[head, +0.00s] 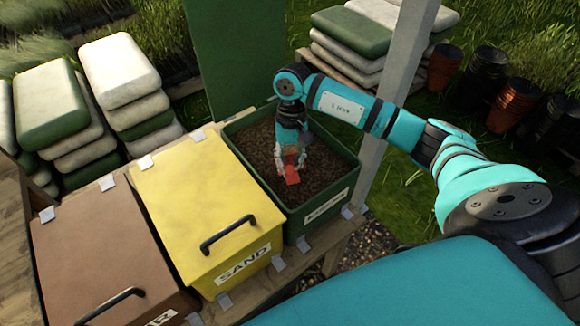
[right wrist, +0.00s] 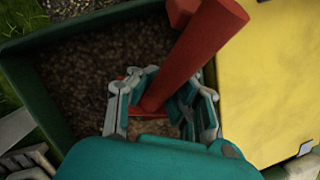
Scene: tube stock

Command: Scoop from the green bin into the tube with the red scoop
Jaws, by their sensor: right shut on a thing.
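The green bin (head: 336,203) stands open at the right end of the bin row, its lid raised behind it. It holds brown, crumbly material (head: 262,150). My right gripper (head: 291,168) reaches down into the bin over this material. It is shut on the red scoop (head: 291,177). In the right wrist view the scoop's red handle (right wrist: 198,50) rises between the fingers (right wrist: 160,105) and slants to the upper right. The scoop's lower end is mostly hidden by the gripper. I cannot tell how much material is in it. The tube and my left gripper are not in view.
The closed yellow SAND bin (head: 190,200) stands directly left of the green bin, with a closed brown bin (head: 100,250) beyond it. A pale post (head: 388,110) rises close to the green bin's right side. Stacked sacks (head: 120,70) and black pots (head: 486,70) stand behind.

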